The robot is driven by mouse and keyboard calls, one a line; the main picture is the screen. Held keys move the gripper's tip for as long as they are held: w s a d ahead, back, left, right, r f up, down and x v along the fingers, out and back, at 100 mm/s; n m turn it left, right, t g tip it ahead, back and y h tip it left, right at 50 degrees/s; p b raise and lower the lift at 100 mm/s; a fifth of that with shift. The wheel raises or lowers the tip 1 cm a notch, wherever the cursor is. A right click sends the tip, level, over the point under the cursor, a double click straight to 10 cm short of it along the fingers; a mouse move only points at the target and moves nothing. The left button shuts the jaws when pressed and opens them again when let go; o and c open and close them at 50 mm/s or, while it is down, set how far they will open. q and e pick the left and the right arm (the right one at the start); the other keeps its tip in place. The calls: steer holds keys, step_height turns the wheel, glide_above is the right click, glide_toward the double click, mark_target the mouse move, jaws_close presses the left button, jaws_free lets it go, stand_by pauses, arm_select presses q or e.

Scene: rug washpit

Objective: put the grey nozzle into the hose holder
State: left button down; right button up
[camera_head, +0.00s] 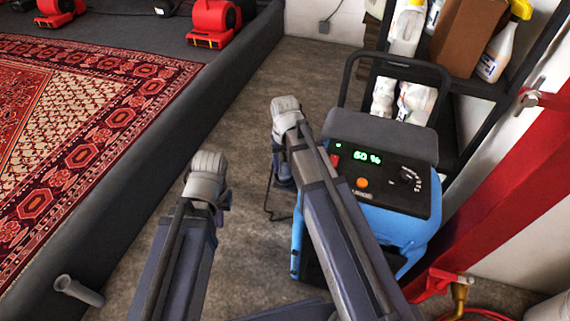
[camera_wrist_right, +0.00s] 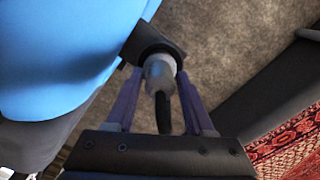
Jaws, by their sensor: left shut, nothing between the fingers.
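In the right wrist view the grey nozzle (camera_wrist_right: 159,68) is between the fingers of my right gripper (camera_wrist_right: 160,78), which look closed against its sides. Its black end (camera_wrist_right: 163,112) points back toward the palm. A black, square-edged piece (camera_wrist_right: 148,42), which looks like the hose holder, is right at the nozzle's far end, beside a blue body. I cannot tell whether the nozzle is inside it or in front of it. In the head view my right gripper (camera_head: 284,172) points down left of the blue machine, mostly hidden by its wrist. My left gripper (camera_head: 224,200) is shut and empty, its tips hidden.
The blue machine (camera_head: 415,222) with a lit panel stands close by my right arm. A dark raised edge (camera_head: 150,150) with a patterned rug (camera_head: 90,120) is at left. A grey tube (camera_head: 80,291) lies at lower left. Shelving and a red post (camera_head: 510,190) stand at right.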

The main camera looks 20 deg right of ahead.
steer(key=shift+o, duration=1.4)
steer(key=shift+r, duration=0.15)
step_height(320, 180, up, 8)
steer(key=p, duration=0.8)
steer(key=shift+f, duration=0.2)
steer(key=shift+s+a, duration=0.1)
steer(key=s+a+r+n+h+p, duration=0.1)
steer(key=s+a+r+n+p, duration=0.3)
steer(key=s+a, duration=0.6)
steer(key=s+r+p, duration=0.1)
steer(key=s, duration=0.3)
steer(key=shift+a+r, duration=0.15)
steer(key=shift+r, duration=0.25)
